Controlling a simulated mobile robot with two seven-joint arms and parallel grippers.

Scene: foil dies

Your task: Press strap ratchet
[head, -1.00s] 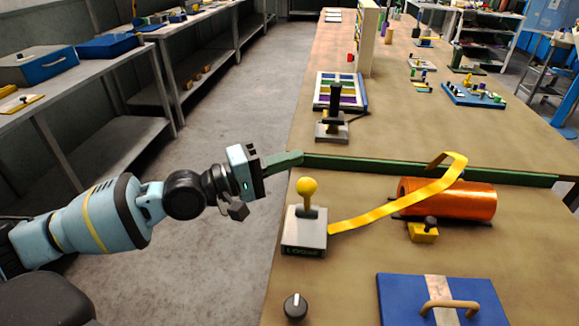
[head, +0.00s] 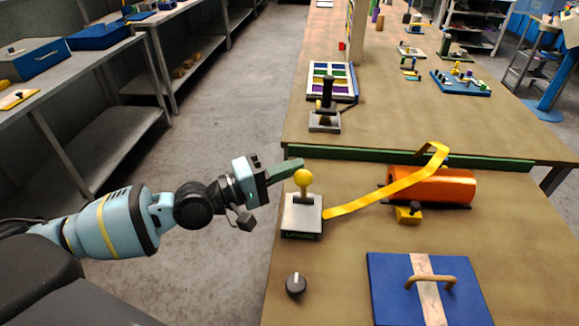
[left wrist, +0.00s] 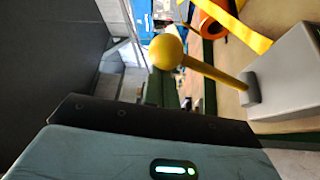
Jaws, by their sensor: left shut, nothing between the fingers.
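The strap ratchet (head: 302,216) is a pale grey box near the table's left edge, with an upright lever topped by a yellow ball knob (head: 303,177). A yellow strap (head: 375,195) runs from it up to an orange cylinder (head: 440,184). My left gripper (head: 298,164) is shut and empty; its green fingers are just behind and left of the knob in the head view. In the left wrist view the knob (left wrist: 167,51) and its shaft show beside the green fingers (left wrist: 160,88); I cannot tell whether they touch. My right gripper is not in view.
A blue panel with a handle (head: 395,300) and a black dial (head: 296,284) lie nearer. A small yellow block (head: 408,214) is by the cylinder. A green rail (head: 400,159) crosses behind. A black-handled joystick (head: 325,115) stands beyond it.

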